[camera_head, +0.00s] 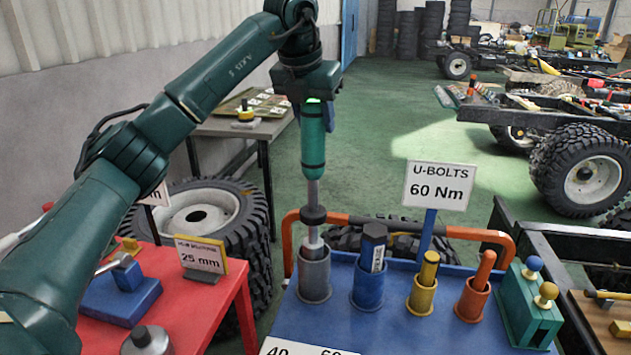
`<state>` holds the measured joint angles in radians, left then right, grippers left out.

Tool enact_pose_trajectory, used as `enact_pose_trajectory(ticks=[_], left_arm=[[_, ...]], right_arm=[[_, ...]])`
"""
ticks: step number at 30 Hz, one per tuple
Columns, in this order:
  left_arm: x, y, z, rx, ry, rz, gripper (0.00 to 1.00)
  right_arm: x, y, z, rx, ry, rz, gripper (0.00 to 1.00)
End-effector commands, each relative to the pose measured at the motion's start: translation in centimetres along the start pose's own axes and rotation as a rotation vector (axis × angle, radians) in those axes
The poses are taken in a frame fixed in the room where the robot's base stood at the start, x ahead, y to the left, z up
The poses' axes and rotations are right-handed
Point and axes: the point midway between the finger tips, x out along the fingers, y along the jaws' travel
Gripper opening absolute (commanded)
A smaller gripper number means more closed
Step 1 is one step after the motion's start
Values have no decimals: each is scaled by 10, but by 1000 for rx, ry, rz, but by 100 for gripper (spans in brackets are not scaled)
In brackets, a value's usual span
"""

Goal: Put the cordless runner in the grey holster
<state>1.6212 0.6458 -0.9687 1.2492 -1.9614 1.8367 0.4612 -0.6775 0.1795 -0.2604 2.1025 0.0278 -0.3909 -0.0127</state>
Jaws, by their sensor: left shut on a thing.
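The cordless runner (313,150) hangs upright, with a teal body, a grey shaft, a black collar and a pale lower end. My left gripper (312,92) is shut on its top. The grey holster (314,280) is an upright cup at the left end of the blue tray (340,334). The runner's lower end is at the holster's mouth, in line with it. The holster's front wall hides any part inside, so I cannot tell how deep it sits. My right gripper is not in view.
Right of the grey holster stand a blue holster (367,290) with a dark tool, a yellow holster (421,296) and an orange holster (471,301), both filled. An orange rail (289,250) runs behind. A sign (439,186) stands behind the tray. A red table (190,317) is at left.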

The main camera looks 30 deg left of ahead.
Motion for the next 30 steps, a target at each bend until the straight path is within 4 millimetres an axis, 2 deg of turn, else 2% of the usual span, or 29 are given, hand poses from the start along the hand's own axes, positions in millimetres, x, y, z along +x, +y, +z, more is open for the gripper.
enact_pose_trajectory(ticks=[3, 9, 17, 24, 30], left_arm=[[26, 1, -11, 0, -2, 0, 0], [56, 0, -24, 0, -5, -1, 0], [71, 0, -29, -1, -6, 0, 0], [98, 0, -40, 0, -5, -1, 0], [101, 0, -42, -1, -8, -2, 0]], right_arm=[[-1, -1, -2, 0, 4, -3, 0], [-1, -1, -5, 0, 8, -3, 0], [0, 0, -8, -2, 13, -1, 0], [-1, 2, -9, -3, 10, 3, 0], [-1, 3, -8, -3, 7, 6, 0]])
